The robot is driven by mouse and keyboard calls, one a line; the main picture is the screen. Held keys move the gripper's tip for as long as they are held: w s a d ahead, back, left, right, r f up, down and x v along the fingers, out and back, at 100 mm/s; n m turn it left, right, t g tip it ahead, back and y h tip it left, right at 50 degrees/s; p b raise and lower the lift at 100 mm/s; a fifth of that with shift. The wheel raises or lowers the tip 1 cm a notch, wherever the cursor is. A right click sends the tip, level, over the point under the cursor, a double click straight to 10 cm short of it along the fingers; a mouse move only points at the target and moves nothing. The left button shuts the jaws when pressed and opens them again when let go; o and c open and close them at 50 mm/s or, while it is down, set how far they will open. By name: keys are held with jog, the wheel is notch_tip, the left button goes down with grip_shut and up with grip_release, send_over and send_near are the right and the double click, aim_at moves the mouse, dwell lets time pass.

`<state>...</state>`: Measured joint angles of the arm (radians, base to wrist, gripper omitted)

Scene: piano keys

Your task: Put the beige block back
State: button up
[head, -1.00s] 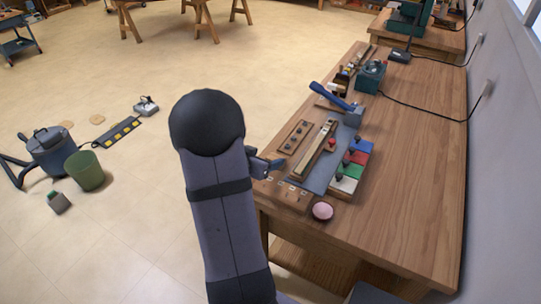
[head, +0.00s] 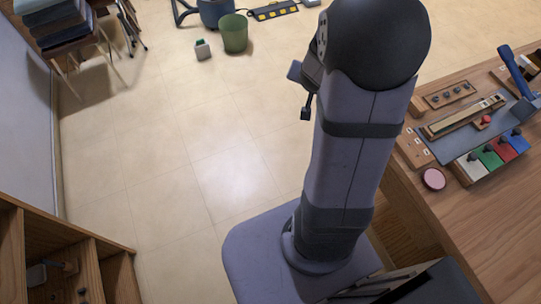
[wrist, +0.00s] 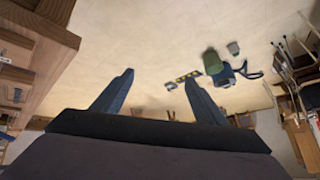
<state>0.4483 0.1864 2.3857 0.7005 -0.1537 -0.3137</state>
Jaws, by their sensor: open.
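In the head view my gripper (head: 305,108) is partly behind my arm, over open floor left of the workbench. I cannot tell for sure which piece is the beige block. A long beige piece (head: 462,118) lies in a wooden holder on the bench. An off-white block (head: 472,168) stands at the near end of a row with a green block (head: 488,158), a red block (head: 507,146) and a blue block (head: 520,139). My gripper is well away from all of them.
The workbench (head: 475,217) is at the right, with a pink round pad (head: 434,179) near its edge. A blue-handled lever tool (head: 517,75) stands farther back. A wooden shelf unit (head: 75,240) is at lower left.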

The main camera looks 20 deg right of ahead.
jog(key=s+a+n+g+y, duration=0.25)
jog(key=a+n+y, duration=0.2)
jog(key=a, duration=1.05)
jog(key=s+a+f+n+g, duration=0.1)
jog(key=s+a+n+g, duration=0.3)
jog(key=s, duration=1)
jog(key=shift+s+a+f+n, duration=0.15)
jog(key=shift+a+n, duration=0.6)
jog(key=shift+a, duration=0.4)
notch_tip(320, 180, up, 5)
jog(key=p, duration=0.4)
jog(key=shift+f+p, duration=0.15)
jog(key=shift+p, duration=0.25)
